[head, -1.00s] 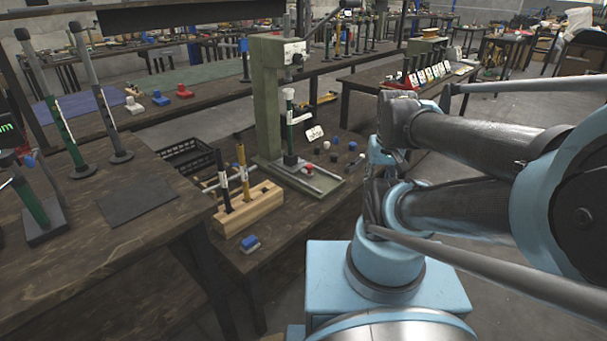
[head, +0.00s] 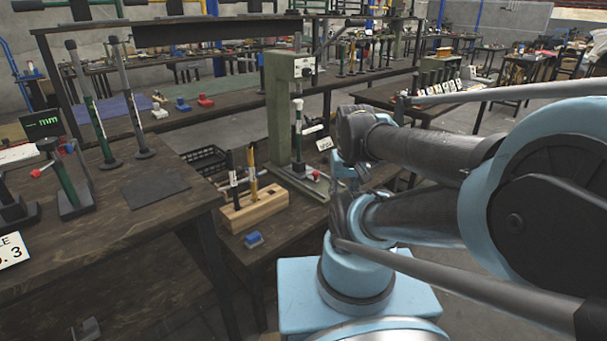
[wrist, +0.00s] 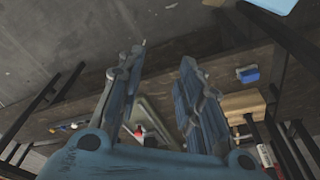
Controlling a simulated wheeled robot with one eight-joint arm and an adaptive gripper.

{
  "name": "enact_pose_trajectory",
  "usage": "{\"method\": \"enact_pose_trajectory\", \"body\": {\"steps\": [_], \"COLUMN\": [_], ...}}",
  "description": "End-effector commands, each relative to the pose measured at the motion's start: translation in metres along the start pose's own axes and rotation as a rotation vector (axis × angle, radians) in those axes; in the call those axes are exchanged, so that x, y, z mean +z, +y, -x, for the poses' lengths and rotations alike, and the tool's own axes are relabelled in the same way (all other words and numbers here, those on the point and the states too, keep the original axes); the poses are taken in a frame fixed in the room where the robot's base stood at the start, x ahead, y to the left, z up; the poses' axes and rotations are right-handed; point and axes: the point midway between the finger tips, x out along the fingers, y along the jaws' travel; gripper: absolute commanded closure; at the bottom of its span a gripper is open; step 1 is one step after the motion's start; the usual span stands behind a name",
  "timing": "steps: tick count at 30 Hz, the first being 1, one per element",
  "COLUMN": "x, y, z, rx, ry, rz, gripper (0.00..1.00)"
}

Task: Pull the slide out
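The green rivet press (head: 280,105) stands on the low bench with its base towards me. A small red knob (head: 316,175) shows at the base, close to the pale rail; I cannot clearly make out the slide itself. In the wrist view the press base (wrist: 153,115) and the red knob (wrist: 139,131) lie beyond and between my fingers. My gripper (wrist: 162,57) is open, with nothing between its fingers, and is apart from the knob. In the head view my arm hides the right part of the base.
A wooden block (head: 255,208) holding a black and a yellow tool stands left of the press, with a blue block (head: 254,239) in front. A black crate (head: 205,160) is behind. The nearer, higher table (head: 150,225) fills the left.

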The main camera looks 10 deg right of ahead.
Motion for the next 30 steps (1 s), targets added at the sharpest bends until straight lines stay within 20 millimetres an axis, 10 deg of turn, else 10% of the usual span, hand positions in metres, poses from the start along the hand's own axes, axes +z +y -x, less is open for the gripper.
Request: {"method": "enact_pose_trajectory", "body": {"steps": [14, 30], "x": [0.003, -0.111], "y": [0.000, 0.002], "z": [0.010, 0.056], "rx": [0.000, 0.000], "ry": [0.009, -0.043], "rz": [-0.002, -0.053], "gripper": [0.53, 0.53]}}
